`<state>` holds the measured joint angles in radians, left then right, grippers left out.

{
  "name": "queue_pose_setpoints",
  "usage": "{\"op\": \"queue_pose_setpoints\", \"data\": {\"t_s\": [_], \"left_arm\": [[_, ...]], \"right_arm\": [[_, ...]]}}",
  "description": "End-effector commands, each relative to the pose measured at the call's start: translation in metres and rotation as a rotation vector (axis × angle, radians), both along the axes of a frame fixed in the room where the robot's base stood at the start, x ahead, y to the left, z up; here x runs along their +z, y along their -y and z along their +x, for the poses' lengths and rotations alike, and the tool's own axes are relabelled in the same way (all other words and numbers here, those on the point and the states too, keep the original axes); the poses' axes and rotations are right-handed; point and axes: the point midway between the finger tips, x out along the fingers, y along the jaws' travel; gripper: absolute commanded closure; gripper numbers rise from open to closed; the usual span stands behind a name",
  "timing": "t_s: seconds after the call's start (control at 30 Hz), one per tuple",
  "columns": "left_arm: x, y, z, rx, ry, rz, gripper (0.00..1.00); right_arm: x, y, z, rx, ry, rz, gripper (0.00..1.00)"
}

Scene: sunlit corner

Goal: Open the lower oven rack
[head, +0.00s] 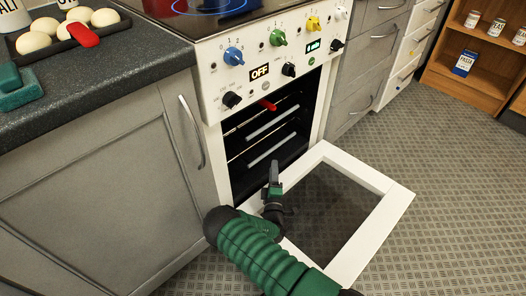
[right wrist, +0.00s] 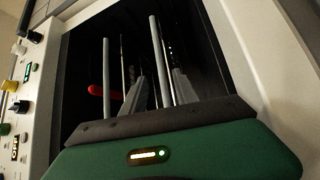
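The oven (head: 262,60) has its white-framed door (head: 380,225) folded down, and the inside is dark. Two racks show there, each with a light grey front bar. The upper bar (head: 268,122) also shows in the right wrist view (right wrist: 105,75). The lower rack's bar (head: 266,152) also shows in the right wrist view (right wrist: 160,60). My right gripper (head: 274,172) is above the lowered door, just in front of and below the lower bar. In the right wrist view its fingers (right wrist: 158,90) stand apart, with the lower bar appearing between them; contact cannot be told. My left gripper is out of view.
A red object (head: 268,105) sits at the upper rack. Knobs and displays line the oven front. A grey cabinet (head: 110,190) with a handle stands left of the oven, drawers (head: 370,60) to the right. The patterned floor (head: 455,170) right of the door is clear.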

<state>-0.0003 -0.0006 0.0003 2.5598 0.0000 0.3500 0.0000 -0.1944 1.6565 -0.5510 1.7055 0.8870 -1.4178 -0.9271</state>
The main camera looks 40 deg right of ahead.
Motion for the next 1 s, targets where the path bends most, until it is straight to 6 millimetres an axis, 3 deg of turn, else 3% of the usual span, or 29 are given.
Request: {"op": "queue_pose_setpoints", "data": {"t_s": [0.2, 0.4, 0.77, 1.0], "left_arm": [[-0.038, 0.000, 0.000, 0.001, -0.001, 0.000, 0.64], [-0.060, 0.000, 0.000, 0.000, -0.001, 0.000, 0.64], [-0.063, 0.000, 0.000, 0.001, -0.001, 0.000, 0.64], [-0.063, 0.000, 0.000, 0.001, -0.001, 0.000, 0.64]], "right_arm": [[-0.004, 0.037, 0.039, -0.002, 0.003, 0.009, 0.65], [0.003, 0.063, 0.069, -0.002, 0.001, 0.011, 0.65], [0.011, 0.071, 0.080, -0.001, -0.003, 0.012, 0.65], [0.010, 0.071, 0.080, -0.002, -0.003, 0.012, 0.92]]}}
